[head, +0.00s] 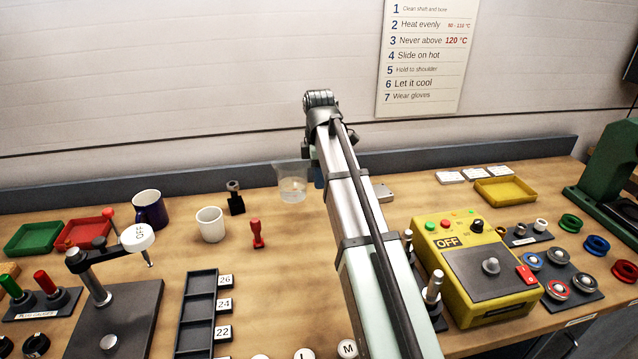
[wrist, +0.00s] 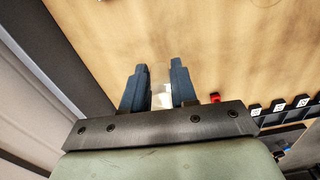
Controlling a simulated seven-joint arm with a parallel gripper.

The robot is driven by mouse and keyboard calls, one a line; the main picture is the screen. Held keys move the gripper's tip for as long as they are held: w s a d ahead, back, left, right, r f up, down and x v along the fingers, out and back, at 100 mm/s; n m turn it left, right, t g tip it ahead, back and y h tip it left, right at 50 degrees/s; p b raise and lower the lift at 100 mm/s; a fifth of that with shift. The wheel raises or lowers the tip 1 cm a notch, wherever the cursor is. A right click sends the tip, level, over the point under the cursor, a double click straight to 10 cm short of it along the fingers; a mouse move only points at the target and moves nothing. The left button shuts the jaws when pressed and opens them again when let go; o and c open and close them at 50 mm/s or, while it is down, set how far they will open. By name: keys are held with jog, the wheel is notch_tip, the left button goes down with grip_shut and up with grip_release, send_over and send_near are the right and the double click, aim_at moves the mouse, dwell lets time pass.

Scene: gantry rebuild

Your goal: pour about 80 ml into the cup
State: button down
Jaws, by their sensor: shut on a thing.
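A clear beaker (head: 292,185) with some clear liquid in its lower part is upright near the back of the bench. My gripper (head: 314,177) is at its right side, mostly hidden behind my arm. In the wrist view my two dark fingers (wrist: 158,92) are shut on the beaker, whose pale clear wall (wrist: 161,78) shows between them. I cannot tell whether its base touches the bench. A white cup (head: 210,225) stands upright to the left of the beaker, apart from it. A dark purple mug (head: 150,209) stands farther left. The inside bottom of both is hidden.
A red stamp-like piece (head: 257,234) and a black one (head: 235,198) stand between cup and beaker. A press (head: 109,290) and a slotted rack (head: 198,312) are in front. A yellow heater box (head: 475,262) is right of my arm. A low wall (head: 400,160) runs behind.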

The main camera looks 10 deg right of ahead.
jog(key=shift+r, duration=1.15)
